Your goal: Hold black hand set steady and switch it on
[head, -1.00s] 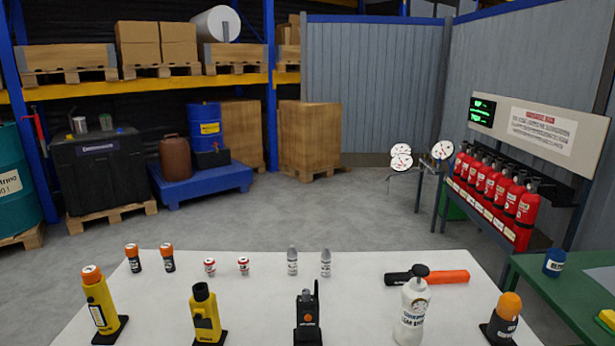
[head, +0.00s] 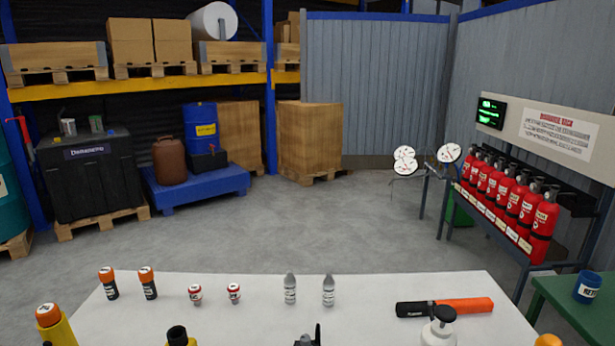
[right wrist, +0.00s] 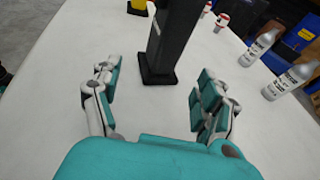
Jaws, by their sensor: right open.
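The black hand set (head: 308,339) stands at the front middle of the white table, and only its top and antenna show at the bottom edge of the head view. In the right wrist view a tall black body on a dark base, which looks like the hand set (right wrist: 175,38), stands upright, its top cut off. My right gripper (right wrist: 157,74) is open, with its teal fingers spread and the hand set beyond them, roughly in line with the gap. I see no contact. The switch cannot be made out. My left gripper is in neither view.
The white table (head: 250,310) also holds two grey bottles (head: 290,289), an orange and black torch (head: 445,307), a white pump bottle (head: 439,330) and small orange-capped items (head: 147,283). A yellow device (head: 55,327) stands front left. A green table (head: 570,305) is at the right.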

